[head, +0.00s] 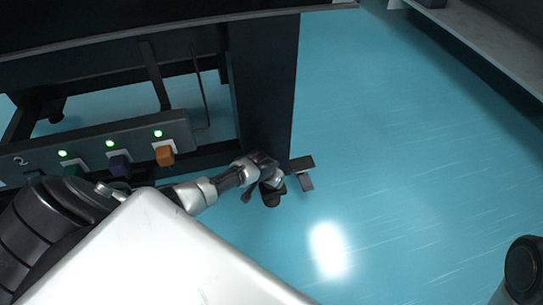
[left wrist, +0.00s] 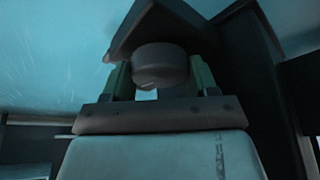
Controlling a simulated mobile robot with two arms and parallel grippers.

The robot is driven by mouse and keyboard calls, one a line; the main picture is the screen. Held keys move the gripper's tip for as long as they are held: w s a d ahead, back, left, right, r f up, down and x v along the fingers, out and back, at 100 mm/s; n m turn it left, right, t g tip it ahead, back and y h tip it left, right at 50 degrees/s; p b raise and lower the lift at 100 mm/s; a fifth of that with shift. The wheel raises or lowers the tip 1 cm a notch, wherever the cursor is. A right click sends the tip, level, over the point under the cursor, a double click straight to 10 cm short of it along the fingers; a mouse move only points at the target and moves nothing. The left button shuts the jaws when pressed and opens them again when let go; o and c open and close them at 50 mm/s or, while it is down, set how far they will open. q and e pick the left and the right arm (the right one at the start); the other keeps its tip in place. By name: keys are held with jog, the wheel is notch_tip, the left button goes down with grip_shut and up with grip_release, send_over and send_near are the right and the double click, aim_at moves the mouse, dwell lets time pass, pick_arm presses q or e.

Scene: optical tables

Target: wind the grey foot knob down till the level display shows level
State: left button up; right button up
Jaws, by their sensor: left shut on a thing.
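The grey foot knob (left wrist: 160,65) shows in the left wrist view as a short round cylinder under a dark angular foot piece (left wrist: 158,25). My left gripper (left wrist: 161,78) is shut on the knob, with one greenish finger on each side of it. In the head view my left gripper (head: 271,186) is low beside the bottom of the dark table leg (head: 264,90). The knob cannot be made out clearly there. I cannot pick out the level display in either view. My right gripper is out of view.
A socket strip (head: 95,143) with green lights and an orange plug (head: 164,155), a purple plug (head: 120,163) and green plugs runs along the table frame at left. The blue floor (head: 400,170) to the right is clear. Another bench (head: 490,45) stands at upper right.

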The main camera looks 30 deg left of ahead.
pick_arm(q)
jog(key=shift+m+h, duration=0.5)
jog(key=shift+m, duration=0.7)
jog(key=shift+m+h, duration=0.3)
jog(key=shift+m, duration=0.6)
jog(key=o, duration=0.9)
